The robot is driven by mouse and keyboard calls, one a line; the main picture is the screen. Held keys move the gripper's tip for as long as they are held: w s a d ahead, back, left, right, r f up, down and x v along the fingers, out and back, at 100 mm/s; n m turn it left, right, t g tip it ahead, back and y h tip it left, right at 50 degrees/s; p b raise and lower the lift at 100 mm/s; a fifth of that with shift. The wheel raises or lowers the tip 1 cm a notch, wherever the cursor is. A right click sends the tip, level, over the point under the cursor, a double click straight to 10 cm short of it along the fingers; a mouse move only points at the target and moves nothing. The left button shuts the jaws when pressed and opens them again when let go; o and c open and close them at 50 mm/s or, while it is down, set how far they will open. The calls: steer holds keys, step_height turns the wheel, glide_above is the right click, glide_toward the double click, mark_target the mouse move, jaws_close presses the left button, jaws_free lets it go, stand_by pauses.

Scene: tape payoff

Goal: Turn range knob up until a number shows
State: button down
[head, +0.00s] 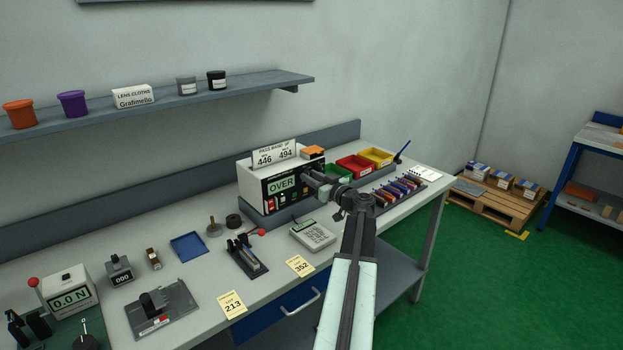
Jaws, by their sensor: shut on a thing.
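The white bench meter (247,176) with a black front stands at the back of the bench. Its display (282,184) reads OVER, in dark letters on pale green. My arm reaches up from the bottom of the picture, and my gripper (306,175) is at the right part of the meter's front. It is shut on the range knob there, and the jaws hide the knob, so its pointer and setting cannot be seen. Small coloured keys or sockets show below the display.
A card reading 446 and 494 (274,154) and an orange block (313,152) sit on the meter. Green, red (354,168) and yellow bins and a row of coloured pieces (397,190) are close on the right. A calculator-like device (313,234) lies in front.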

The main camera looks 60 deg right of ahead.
steer(key=m, duration=1.1)
steer(key=shift+d+m, duration=0.15)
steer(key=shift+m, duration=0.15)
stand_by(0.4)
steer(key=c, duration=1.1)
jaws_free()
steer(key=shift+w, duration=0.1)
